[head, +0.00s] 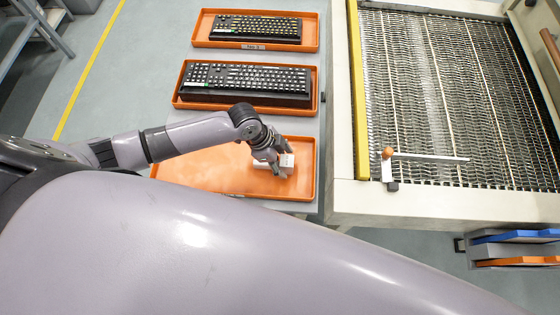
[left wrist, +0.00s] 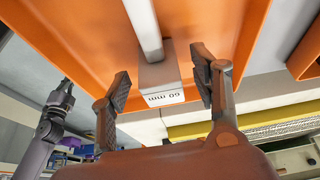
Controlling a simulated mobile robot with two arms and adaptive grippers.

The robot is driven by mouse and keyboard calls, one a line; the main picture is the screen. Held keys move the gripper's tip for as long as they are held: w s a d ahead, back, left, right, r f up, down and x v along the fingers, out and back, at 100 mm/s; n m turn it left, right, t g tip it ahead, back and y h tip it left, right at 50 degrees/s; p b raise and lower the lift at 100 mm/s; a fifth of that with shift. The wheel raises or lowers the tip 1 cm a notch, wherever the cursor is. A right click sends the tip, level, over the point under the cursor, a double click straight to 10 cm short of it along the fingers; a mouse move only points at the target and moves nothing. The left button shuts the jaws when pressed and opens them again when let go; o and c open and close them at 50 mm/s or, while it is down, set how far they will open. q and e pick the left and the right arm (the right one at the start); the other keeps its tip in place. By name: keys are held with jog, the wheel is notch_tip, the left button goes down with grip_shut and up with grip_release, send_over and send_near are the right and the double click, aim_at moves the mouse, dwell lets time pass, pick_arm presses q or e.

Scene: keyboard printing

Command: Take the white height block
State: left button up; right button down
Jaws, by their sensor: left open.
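The white height block (head: 288,161) is in the near orange tray (head: 215,170), toward its right end. In the left wrist view the block (left wrist: 160,78) shows a face printed "60 mm" and a narrower pale bar running up from it. My left gripper (head: 272,160) is low over the tray at the block, partly covering it. In the left wrist view my left gripper (left wrist: 162,92) is open, with one finger on each side of the block and gaps on both sides. What looks like my right gripper (left wrist: 62,95) shows small at the left; its fingers are unclear.
Two more orange trays hold black keyboards (head: 245,80) (head: 256,29) farther back. A conveyor with a metal mesh belt (head: 440,90) and a yellow side rail (head: 358,100) stands to the right. A handle with an orange knob (head: 388,153) sits at its near edge.

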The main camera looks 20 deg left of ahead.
pick_arm(q)
jog(key=shift+d+f, duration=0.1)
jog(key=shift+f, duration=0.1)
jog(key=shift+c, duration=0.4)
grip_shut()
